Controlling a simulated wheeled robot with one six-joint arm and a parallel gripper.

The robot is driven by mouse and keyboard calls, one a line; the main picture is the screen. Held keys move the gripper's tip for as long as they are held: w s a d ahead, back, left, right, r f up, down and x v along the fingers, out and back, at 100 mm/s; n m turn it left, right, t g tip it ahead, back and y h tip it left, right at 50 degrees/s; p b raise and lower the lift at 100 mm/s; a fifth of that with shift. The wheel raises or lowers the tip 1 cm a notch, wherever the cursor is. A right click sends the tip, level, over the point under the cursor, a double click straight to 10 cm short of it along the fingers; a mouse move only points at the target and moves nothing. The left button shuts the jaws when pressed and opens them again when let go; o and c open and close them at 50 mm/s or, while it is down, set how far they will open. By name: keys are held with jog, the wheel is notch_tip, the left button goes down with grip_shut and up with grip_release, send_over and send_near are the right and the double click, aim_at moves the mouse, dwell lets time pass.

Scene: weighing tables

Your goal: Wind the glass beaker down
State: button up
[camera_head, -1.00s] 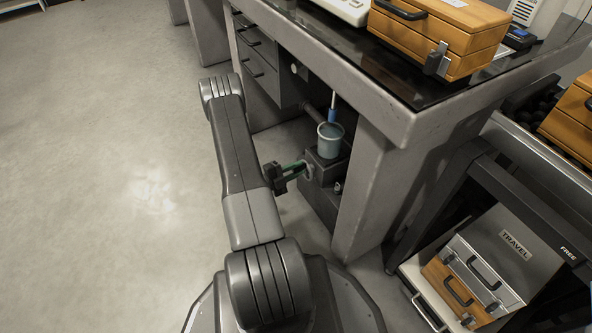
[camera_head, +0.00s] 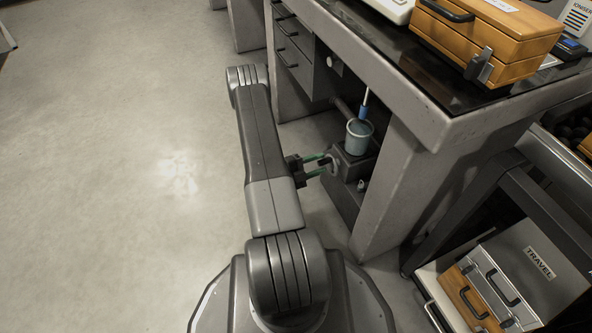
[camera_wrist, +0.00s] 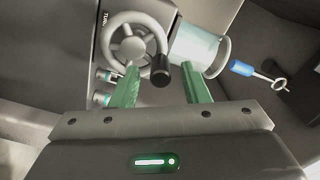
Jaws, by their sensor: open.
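The glass beaker (camera_head: 358,137) stands upright on a dark jack stand (camera_head: 352,165) under the bench. A blue-handled rod hangs just above the beaker in the head view. In the wrist view the beaker (camera_wrist: 200,50) lies right of a grey handwheel (camera_wrist: 110,38) with a black crank knob (camera_wrist: 160,76). My gripper (camera_head: 322,165) is open, its green fingers pointing at the handwheel side of the stand. In the wrist view the knob shows between the two fingertips. I cannot tell whether the fingers touch it.
The stone bench leg (camera_head: 385,190) stands close right of the stand. Drawers (camera_head: 292,52) are behind it. A wooden case (camera_head: 490,30) sits on the bench top. Cases lie on a low shelf at right. The floor (camera_head: 130,180) at left is clear.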

jog(key=p+v, duration=0.2)
jog(key=v, duration=1)
jog(key=shift+p, duration=0.35)
jog(key=shift+a, duration=0.1)
jog(key=b+x, duration=0.3)
jog(key=x, duration=1)
jog(key=shift+w+d, duration=0.1)
jog(key=shift+d, duration=0.3)
